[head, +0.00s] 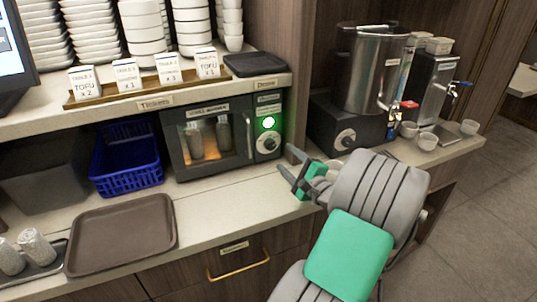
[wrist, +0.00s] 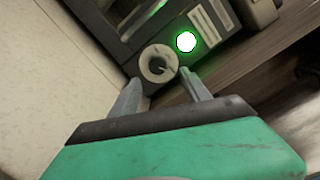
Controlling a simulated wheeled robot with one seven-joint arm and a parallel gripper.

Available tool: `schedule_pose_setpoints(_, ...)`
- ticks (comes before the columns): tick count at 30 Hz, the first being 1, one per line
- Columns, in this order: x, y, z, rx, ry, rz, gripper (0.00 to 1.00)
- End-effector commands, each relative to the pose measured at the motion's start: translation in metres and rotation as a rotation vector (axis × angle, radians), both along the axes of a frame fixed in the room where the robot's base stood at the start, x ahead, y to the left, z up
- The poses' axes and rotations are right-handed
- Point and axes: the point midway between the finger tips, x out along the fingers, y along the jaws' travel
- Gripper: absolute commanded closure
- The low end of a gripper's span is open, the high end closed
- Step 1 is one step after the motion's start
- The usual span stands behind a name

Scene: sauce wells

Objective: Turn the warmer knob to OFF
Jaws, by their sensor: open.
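The warmer (head: 212,138) is a dark box with a glass door, standing on the counter under the shelf. Its knob (head: 269,144) is a pale round dial on the right-hand panel, below a lit green lamp (head: 268,123). In the wrist view the knob (wrist: 158,64) lies just beyond my fingertips, with the green lamp (wrist: 186,41) beside it. My gripper (head: 288,164) is open and empty, a little in front of and to the right of the knob. It does not touch the knob. The lettering around the dial is too small to read.
A metal urn (head: 360,70) on a dark base with its own knob (head: 345,139) stands to the right. A blue basket (head: 127,165) and a brown tray (head: 122,235) are to the left. Small cups (head: 427,141) stand at the right. Counter before the warmer is clear.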

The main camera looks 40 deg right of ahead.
Motion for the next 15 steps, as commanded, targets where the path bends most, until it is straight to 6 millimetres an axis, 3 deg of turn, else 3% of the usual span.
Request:
schedule_pose_setpoints(1, -0.001, -0.001, -0.009, 0.000, -0.001, -0.003, 0.45)
schedule_pose_setpoints(5, 0.005, -0.005, -0.007, -0.001, 0.000, -0.007, 0.45)
schedule_pose_setpoints(15, 0.063, -0.017, -0.006, -0.001, 0.001, -0.012, 0.45)
